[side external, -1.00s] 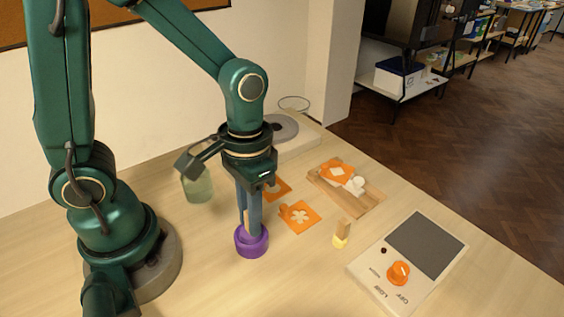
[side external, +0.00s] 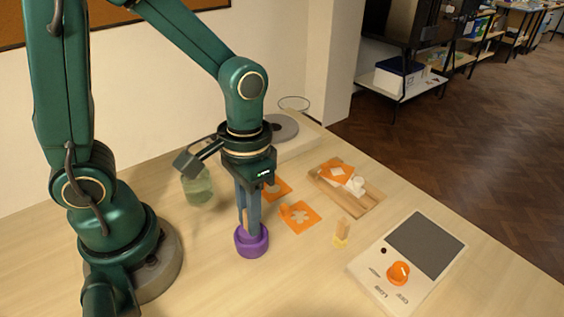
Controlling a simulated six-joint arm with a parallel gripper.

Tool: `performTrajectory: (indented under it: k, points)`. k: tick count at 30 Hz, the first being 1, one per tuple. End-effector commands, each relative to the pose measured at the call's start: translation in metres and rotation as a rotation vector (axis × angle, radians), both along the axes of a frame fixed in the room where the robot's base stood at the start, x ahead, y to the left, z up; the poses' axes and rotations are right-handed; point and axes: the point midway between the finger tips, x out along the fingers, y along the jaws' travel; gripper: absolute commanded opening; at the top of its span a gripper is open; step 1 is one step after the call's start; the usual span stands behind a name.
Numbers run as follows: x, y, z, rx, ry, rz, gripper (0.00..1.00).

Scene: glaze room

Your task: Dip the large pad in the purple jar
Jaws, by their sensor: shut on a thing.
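The purple jar (side external: 251,241) stands upright on the table, right of my arm's base. My gripper (side external: 252,222) points straight down over it, with its fingertips at the jar's mouth. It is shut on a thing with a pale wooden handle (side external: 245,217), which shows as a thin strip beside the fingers. This looks like the large pad; its lower end is hidden in the jar, so I cannot tell how deep it sits. A smaller pad with a wooden handle and a yellow base (side external: 342,233) stands on the table to the right.
Orange stencils (side external: 300,216) lie right of the jar. Another orange stencil and white pieces lie on a wooden board (side external: 362,203). A greenish glass jar (side external: 198,188) stands behind left. A device with an orange knob (side external: 398,272) occupies the right. The front table is clear.

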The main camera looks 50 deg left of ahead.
Motion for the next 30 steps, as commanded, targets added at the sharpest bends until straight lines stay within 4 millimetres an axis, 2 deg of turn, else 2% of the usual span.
performTrajectory:
  k: [18,30]
  points:
    - [0.002,0.0,0.053,-0.002,-0.009,0.001,0.0]
    - [0.001,0.0,0.056,-0.001,-0.006,0.001,0.0]
